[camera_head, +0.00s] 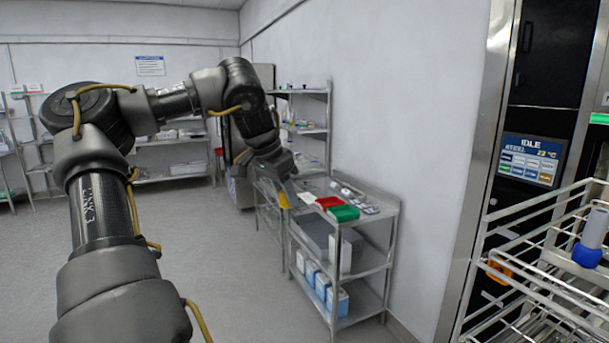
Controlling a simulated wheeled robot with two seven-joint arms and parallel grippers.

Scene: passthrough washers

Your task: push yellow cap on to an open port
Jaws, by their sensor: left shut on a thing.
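My left arm reaches across from the left, and its gripper (286,189) points down in front of the steel trolley. It is shut on the yellow cap (284,200), a small yellow piece showing just below the fingers. The fingers hide part of the cap. My right gripper is out of view. At the right edge, a wire rack (530,217) stands out from the washer. A grey cylinder (596,225) with a blue base (587,256) is on the rack. I cannot make out an open port.
The steel trolley (385,202) by the wall carries a red bin (328,202), a green bin (344,213) and small tools; blue-white boxes (323,285) sit below. The washer screen (530,159) reads IDLE. An orange object (498,270) shows behind the rack wires. The floor (240,270) is clear.

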